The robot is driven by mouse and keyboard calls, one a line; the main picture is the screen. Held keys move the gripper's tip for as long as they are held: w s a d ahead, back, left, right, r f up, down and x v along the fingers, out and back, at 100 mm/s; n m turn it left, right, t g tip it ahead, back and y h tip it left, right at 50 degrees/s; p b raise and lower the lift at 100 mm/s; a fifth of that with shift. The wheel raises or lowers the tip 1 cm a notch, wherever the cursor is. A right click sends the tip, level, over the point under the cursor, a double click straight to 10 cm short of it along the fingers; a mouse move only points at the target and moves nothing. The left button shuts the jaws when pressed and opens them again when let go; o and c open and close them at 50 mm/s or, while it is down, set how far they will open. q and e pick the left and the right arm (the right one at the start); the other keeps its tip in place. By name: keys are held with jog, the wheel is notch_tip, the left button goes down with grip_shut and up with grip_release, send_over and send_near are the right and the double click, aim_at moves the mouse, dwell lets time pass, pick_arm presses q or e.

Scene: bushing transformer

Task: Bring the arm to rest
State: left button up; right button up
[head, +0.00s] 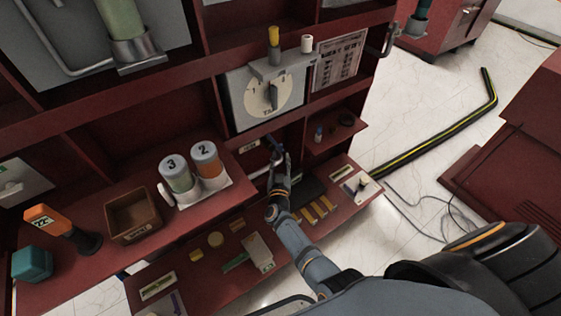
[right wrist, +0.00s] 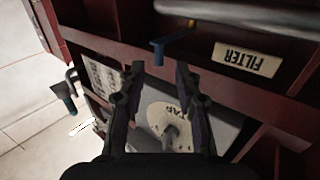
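My right arm (head: 300,245) reaches up from the lower right in the head view. Its gripper (head: 279,160) is in front of the red cabinet, just below the TAP dial panel (head: 265,92). In the right wrist view the two fingers of the right gripper (right wrist: 159,68) stand apart with nothing held between them. The TAP dial (right wrist: 168,122) shows between and behind them, upside down. A grey-blue handle-like part (right wrist: 158,52) shows beyond the fingertips; I cannot tell its distance. My left gripper is in neither view.
On the red shelf stand canisters 3 (head: 175,173) and 2 (head: 206,160), a brown box (head: 132,213), an orange-headed tool (head: 50,219) and a teal block (head: 32,264). A lower shelf holds small parts and a green-labelled card (head: 258,252). A black-yellow hose (head: 430,132) lies on the floor.

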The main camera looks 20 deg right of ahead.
jog(key=shift+s+a, duration=0.15)
jog(key=shift+s, duration=0.25)
jog(key=s+f+n+g+y, duration=0.5)
jog(key=s+f+g+y, duration=0.3)
jog(key=s+f, duration=1.95)
jog(key=s+d+f+g+h, duration=0.1)
jog(key=s+d+f+g, duration=0.15)
jog(key=s, duration=0.45)
jog(key=s+d+f+g, duration=0.2)
jog(key=s+f+g, duration=0.1)
jog(key=s, duration=0.3)
jog(key=s+d+f+g+h, duration=0.1)
jog(key=s+d+f+g, duration=0.15)
jog(key=s, duration=0.45)
notch_tip(320, 180, up, 13)
jog(key=s+p, duration=0.2)
jog(key=p, duration=1.3)
jog(key=shift+a+r+t, duration=0.2)
jog(key=shift+a+t, duration=0.05)
jog(key=shift+t, duration=0.05)
